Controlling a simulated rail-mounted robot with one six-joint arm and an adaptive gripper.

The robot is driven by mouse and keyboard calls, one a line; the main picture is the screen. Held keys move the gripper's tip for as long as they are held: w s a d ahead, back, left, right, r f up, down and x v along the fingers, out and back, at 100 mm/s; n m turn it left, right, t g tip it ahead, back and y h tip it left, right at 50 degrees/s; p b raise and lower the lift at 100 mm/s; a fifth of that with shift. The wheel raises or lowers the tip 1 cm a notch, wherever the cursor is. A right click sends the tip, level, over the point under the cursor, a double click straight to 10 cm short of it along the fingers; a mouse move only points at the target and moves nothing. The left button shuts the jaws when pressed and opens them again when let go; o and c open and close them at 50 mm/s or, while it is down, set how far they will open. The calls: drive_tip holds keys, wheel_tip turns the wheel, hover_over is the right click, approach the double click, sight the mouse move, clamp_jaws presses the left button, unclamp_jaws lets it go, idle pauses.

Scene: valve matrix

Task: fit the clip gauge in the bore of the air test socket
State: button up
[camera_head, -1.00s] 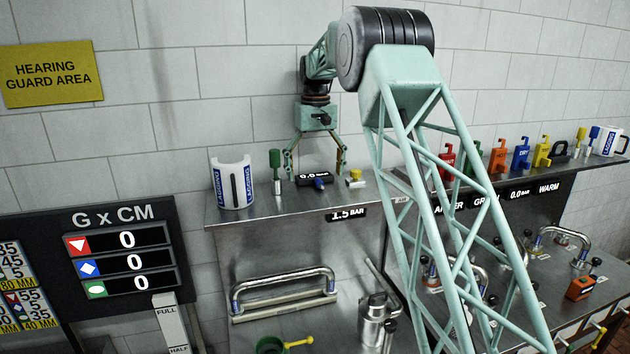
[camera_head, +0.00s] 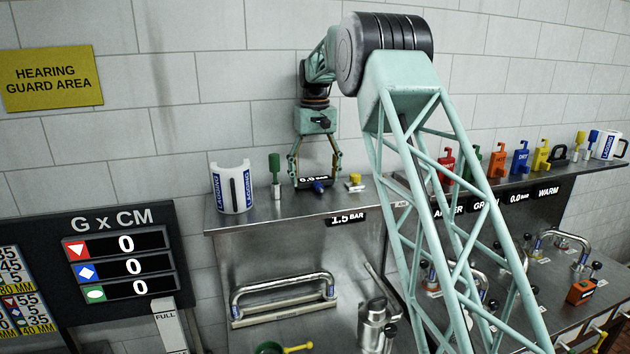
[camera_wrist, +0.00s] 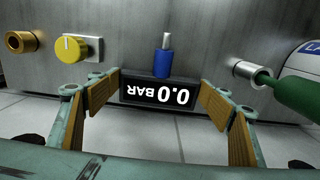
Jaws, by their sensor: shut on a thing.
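The clip gauge (camera_head: 319,185) is a small black box with a 0.0 BAR display and a blue plug. It is at the shelf top in the head view. My gripper (camera_head: 316,180) points down over it, with its fingers on either side. In the wrist view the gauge (camera_wrist: 160,92) sits between the tan pads of my gripper (camera_wrist: 160,98), its display upside down and its blue plug pointing away. I cannot tell whether it is clear of the shelf. A brass ring with a dark bore (camera_wrist: 22,42) is at the upper left; I cannot tell if it is the air test socket.
A yellow knob (camera_wrist: 72,48) is close to the left finger. A green-handled tool (camera_wrist: 280,90) is close on the right, beside a white lagging shell (camera_head: 232,187).

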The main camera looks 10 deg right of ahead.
sight(315, 180)
drive_tip(key=shift+r, duration=1.65)
drive_tip(key=shift+s+a+r+b, duration=0.35)
drive_tip(key=shift+s+b, duration=0.3)
drive_tip(key=shift+s, duration=1.95)
drive_tip(key=shift+s+a+r+b, duration=0.1)
drive_tip(key=shift+s+a+b, duration=0.45)
drive_tip(key=shift+s, duration=2.1)
drive_tip(key=shift+s+a+r+b, duration=0.3)
drive_tip(key=shift+s+b, duration=0.45)
drive_tip(key=shift+s, duration=1.85)
